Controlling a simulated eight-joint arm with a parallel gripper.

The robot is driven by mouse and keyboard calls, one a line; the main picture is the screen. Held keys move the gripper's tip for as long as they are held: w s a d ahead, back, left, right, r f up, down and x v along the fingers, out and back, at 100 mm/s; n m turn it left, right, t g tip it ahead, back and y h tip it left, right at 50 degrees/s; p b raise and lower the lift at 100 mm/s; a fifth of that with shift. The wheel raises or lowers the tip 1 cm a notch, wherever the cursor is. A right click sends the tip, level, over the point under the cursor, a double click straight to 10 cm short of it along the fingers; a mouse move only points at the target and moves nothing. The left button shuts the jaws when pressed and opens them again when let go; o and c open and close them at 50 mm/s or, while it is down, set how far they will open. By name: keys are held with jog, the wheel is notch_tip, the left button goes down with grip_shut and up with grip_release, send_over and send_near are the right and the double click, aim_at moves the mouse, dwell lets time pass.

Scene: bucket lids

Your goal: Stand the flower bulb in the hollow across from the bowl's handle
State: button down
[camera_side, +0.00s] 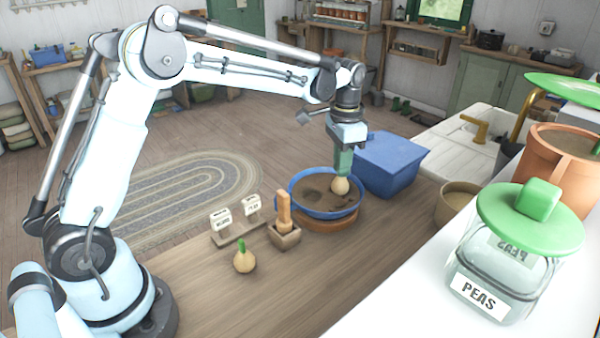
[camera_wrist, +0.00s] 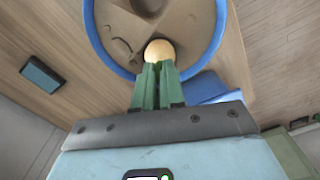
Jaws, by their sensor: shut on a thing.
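The blue bowl (camera_side: 296,199) holds brown soil and stands on a round terracotta-coloured base on the wooden table. Its rim also shows in the wrist view (camera_wrist: 95,48), with dents in the soil. My gripper (camera_side: 342,172) points down over the bowl, its green fingers shut on a pale tan flower bulb (camera_side: 340,187). The bulb shows at the fingertips in the wrist view (camera_wrist: 159,51), over the soil. I cannot tell whether it touches the soil. The bowl's handle is not clearly seen. Another bulb (camera_side: 244,262) with a green shoot stands on the table.
A blue box (camera_side: 390,165) stands close behind the bowl to the right. A wooden block with an upright peg (camera_side: 285,225) and a label stand (camera_side: 236,230) sit to the left. A brown pot (camera_side: 458,200) and PEAS jar (camera_side: 510,275) are at right.

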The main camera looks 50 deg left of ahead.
jog(key=shift+f, duration=0.2)
jog(key=shift+f, duration=0.35)
jog(key=c, duration=1.1)
grip_release()
jog(key=shift+c, duration=0.8)
jog(key=shift+r, duration=4.45)
